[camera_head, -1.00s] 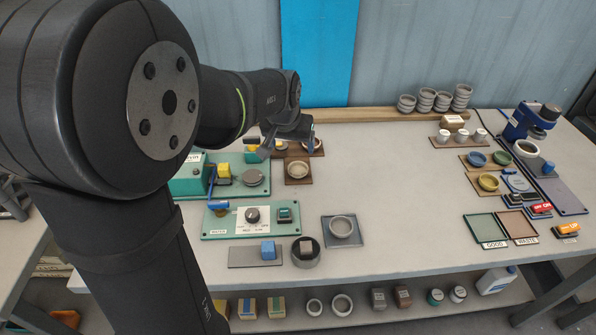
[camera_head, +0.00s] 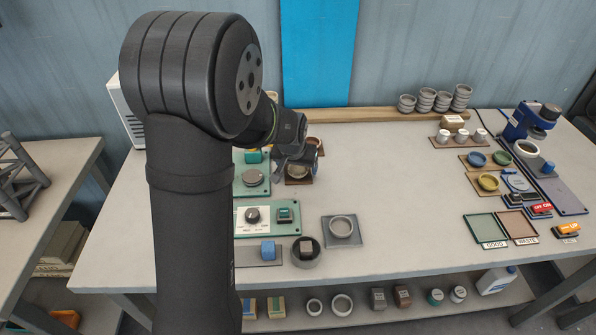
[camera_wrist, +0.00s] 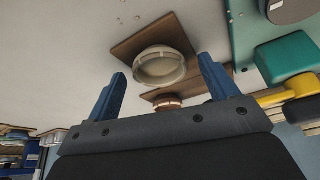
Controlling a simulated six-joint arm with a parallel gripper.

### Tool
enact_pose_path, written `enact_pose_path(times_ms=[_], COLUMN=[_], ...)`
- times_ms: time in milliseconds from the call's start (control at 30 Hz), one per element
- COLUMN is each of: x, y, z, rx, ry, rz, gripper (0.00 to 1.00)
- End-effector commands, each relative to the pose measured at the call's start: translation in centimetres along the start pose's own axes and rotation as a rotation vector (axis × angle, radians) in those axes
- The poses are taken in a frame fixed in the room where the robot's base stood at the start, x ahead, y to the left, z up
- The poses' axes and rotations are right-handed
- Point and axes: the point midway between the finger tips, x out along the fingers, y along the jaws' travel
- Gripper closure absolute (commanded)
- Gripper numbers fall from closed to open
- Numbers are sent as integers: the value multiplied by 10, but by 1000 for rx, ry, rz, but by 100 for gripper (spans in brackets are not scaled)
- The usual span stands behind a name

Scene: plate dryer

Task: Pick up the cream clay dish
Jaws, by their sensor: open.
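The cream clay dish (camera_wrist: 160,66) sits on a brown wooden board (camera_wrist: 126,46) in the wrist view, between and beyond my two blue fingertips. In the head view the dish (camera_head: 297,171) is partly hidden behind my gripper (camera_head: 300,161), which hangs over its board. My gripper (camera_wrist: 162,88) is open and empty in the wrist view, with the dish apart from both fingers. A second, reddish-brown dish (camera_wrist: 168,103) on another board shows lower, between the fingers.
A green machine base (camera_wrist: 245,40) with a teal block and yellow lever stands close by. A grey ring dish (camera_head: 342,227) on a dark pad and a dial panel (camera_head: 253,216) lie nearer the front. The table's middle (camera_head: 400,190) is clear.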

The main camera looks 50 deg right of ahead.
Motion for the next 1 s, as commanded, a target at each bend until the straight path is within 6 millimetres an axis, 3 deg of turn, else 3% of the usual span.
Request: enact_pose_path(times_ms=[267,533,833,1000], x=[4,4,2,-9], y=[0,0,0,0], z=[0,0,-1,-6], rx=[0,0,0,1], ry=[1,1,2,5], rz=[0,0,0,0], gripper=[21,69,69,69])
